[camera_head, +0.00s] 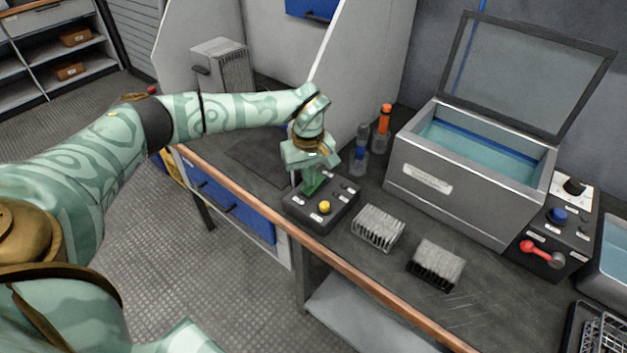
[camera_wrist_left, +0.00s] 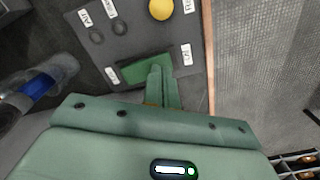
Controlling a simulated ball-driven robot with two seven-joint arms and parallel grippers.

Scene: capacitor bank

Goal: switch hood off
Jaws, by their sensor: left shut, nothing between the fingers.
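A dark control box (camera_head: 335,213) stands near the wooden front edge of the bench. It carries a yellow knob (camera_head: 324,207), small dark round parts and a green rectangular switch (camera_head: 313,187). In the left wrist view the green switch (camera_wrist_left: 138,72) lies on the box's face (camera_wrist_left: 130,45), between small white labels. My left gripper (camera_head: 309,174) points down at the green switch; its fingers (camera_wrist_left: 160,72) are together and empty. The tips overlap the switch's edge in the wrist view; I cannot tell whether they touch it. The fingers partly hide the switch. My right gripper is not in view.
Two finned blocks (camera_head: 378,228) (camera_head: 437,264) sit right of the box. Two bottles, one orange-topped (camera_head: 384,120), stand behind it. A steel bath (camera_head: 468,180) with a raised lid and a panel with a red lever (camera_head: 541,252) are farther right. A grey metal case (camera_head: 222,66) stands behind my arm.

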